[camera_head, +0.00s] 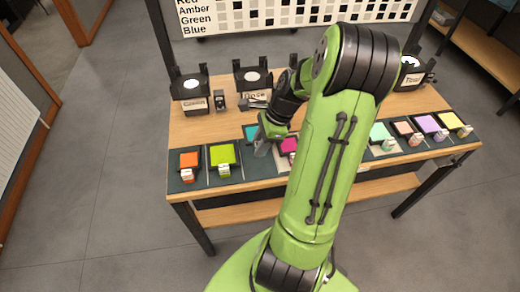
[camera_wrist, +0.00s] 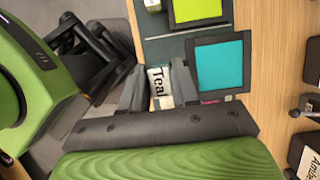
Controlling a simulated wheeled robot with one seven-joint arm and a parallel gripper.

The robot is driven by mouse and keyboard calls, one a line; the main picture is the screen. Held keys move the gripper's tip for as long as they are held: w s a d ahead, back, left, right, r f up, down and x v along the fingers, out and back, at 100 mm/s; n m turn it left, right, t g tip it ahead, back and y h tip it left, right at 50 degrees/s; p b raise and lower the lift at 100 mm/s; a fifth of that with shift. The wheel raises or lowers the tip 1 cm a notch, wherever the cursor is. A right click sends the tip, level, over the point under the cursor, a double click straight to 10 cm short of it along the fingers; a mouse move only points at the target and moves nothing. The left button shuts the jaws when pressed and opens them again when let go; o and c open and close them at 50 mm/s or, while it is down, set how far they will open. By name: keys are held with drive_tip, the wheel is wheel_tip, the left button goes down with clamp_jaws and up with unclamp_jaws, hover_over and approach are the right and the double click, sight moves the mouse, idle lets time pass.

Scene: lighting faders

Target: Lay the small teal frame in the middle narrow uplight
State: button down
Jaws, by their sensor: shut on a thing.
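The teal frame (camera_wrist: 219,65) is a dark square frame around a teal sheet, with a white tab reading "Teal" (camera_wrist: 159,87). My gripper (camera_wrist: 158,82) is shut on that tab, one finger on each side. In the head view the teal frame (camera_head: 250,132) is at the dark mat, partly behind my gripper (camera_head: 263,147); I cannot tell whether it is lifted. Black uplights with pale round lenses stand at the back of the table: one at left (camera_head: 190,85), one left of centre (camera_head: 252,78), one at right (camera_head: 411,66). My arm hides the area between the last two.
Orange (camera_head: 189,159), lime (camera_head: 222,154), magenta (camera_head: 288,144), mint (camera_head: 380,132), salmon (camera_head: 403,127), lilac (camera_head: 427,123) and yellow (camera_head: 450,120) frames line the mat. A small black object (camera_head: 220,101) stands between the left uplights. A chart board (camera_head: 290,14) is behind.

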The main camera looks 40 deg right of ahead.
wheel_tip(320, 180, up, 13)
drive_tip(key=p, duration=1.2)
drive_tip(key=shift+p, duration=0.4)
drive_tip(key=shift+w, duration=0.1)
